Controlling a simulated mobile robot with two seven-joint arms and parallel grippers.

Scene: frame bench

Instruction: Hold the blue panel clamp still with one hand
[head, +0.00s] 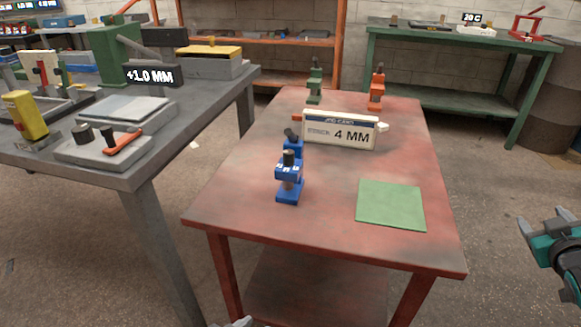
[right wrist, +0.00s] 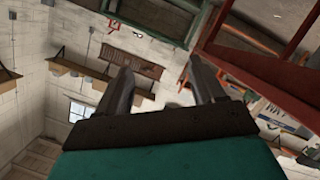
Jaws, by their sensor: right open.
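The blue panel clamp (head: 289,194) stands upright on the red table, left of the middle, with a black knob on top. Another blue part with a black knob shows just behind it; I cannot tell whether it belongs to the same clamp. My right gripper (head: 544,222) is open and empty, off the table's right side and well away from the clamp. In the right wrist view its fingers (right wrist: 161,88) are spread with nothing between them. A grey tip (head: 238,322) at the bottom edge may be my left gripper; its jaws are hidden.
The red table (head: 240,207) also bears a green square mat (head: 391,204), a "4 MM" card (head: 339,131), a green clamp (head: 315,84) and an orange clamp (head: 376,90). A grey bench (head: 190,150) with tools stands left. The front right of the table is mostly clear.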

